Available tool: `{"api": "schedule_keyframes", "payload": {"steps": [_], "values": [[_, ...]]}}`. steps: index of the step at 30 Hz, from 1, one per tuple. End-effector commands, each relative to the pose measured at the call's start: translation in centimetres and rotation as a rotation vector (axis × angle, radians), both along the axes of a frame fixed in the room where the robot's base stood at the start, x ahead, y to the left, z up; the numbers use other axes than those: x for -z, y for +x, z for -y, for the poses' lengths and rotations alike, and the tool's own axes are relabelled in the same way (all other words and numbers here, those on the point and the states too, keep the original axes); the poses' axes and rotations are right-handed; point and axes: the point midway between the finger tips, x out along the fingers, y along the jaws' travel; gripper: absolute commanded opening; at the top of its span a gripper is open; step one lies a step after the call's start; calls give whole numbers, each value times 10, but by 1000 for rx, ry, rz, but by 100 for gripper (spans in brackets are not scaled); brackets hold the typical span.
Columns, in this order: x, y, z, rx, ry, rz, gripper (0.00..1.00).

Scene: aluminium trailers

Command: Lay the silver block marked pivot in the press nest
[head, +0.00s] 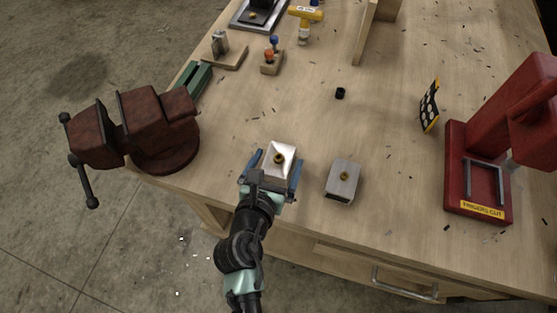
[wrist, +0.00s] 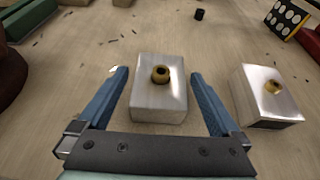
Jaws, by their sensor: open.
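Two silver blocks with brass bushings on top stand on the bench. One block (head: 283,152) is between the spread blue fingers of my gripper (head: 281,158). In the wrist view this block (wrist: 158,102) has a visible gap to each finger, so the gripper is open around it and not holding it. The other block (head: 342,184) stands just right of the gripper; in the wrist view it (wrist: 262,98) shows a dark patch on its front face. I cannot read a pivot mark on either. The red press (head: 463,165) stands at the right, with a grey frame-like nest (head: 485,184) on its base.
A rusty red vise (head: 150,125) is at the left edge. A yellow-black card with pale discs (head: 429,106) stands before the press, and a small black cylinder (head: 340,93) lies mid-bench. Boards and small tools are at the back. The bench between the right block and press is mostly clear.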

Motion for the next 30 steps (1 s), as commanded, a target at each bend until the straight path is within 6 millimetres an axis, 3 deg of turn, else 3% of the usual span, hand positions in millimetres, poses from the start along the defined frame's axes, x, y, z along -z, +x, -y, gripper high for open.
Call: {"api": "schedule_keyframes", "payload": {"steps": [3,11,27,30], "values": [[4,10,3,0,1,1,100],[5,12,4,0,1,1,100],[5,11,4,0,1,0,3],[3,12,3,-1,0,4,0]]}}
